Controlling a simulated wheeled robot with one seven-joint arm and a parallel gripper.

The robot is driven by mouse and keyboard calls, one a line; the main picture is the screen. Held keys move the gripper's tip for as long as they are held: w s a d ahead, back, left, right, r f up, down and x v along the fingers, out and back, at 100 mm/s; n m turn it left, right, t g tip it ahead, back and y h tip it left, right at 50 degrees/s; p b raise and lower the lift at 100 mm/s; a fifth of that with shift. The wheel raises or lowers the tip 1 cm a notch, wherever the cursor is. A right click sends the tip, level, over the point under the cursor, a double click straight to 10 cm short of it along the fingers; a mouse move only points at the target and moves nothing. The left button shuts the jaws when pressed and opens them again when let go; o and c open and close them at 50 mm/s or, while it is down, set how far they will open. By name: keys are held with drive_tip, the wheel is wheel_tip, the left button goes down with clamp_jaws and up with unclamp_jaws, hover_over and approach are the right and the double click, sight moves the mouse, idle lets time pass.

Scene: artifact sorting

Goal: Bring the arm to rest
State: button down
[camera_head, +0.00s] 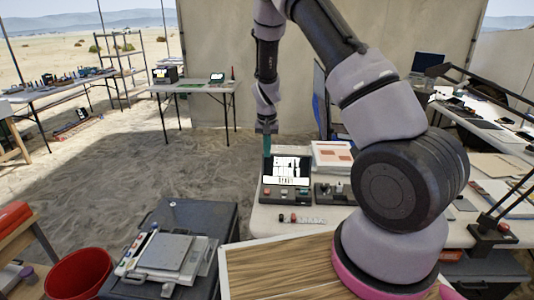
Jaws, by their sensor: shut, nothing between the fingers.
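My arm rises from the pink-ringed base at the lower right, bends over at the top of the picture, and its wrist hangs down near the middle. My gripper (267,146) points down with its teal fingertips shut and nothing held. It hangs in front of or just above a small device with a lit screen (287,170) on the white table (263,218). The exact gap between fingertips and device is hard to tell.
Beside the device lie a small control box (333,193) and papers (333,155). A dark case with a grey instrument (168,255) and a red bucket (78,273) are at lower left. A laptop (428,64) and a lamp base (489,236) are right. Sandy floor (130,165) is open at left.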

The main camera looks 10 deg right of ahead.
drive_tip(key=s+d+r+t+y, duration=0.1)
drive_tip(key=s+r, duration=0.3)
drive_tip(key=r, duration=0.5)
drive_tip(key=s+r+t+y, duration=0.1)
drive_tip(key=s+r, duration=0.2)
drive_tip(key=r, duration=0.6)
drive_tip(key=s+d+r+t+y, duration=0.1)
drive_tip(key=s+r, duration=0.3)
drive_tip(key=r, duration=0.5)
drive_tip(key=s+d+r+t, duration=0.1)
drive_tip(key=s+r, duration=0.4)
drive_tip(key=s, duration=0.5)
drive_tip(key=s+d+r+t, duration=0.1)
drive_tip(key=s+r, duration=0.4)
drive_tip(key=s, duration=0.5)
drive_tip(key=shift+s+d+m+t+h, duration=0.15)
drive_tip(key=shift+m+t+h, duration=0.15)
drive_tip(key=shift+t, duration=0.2)
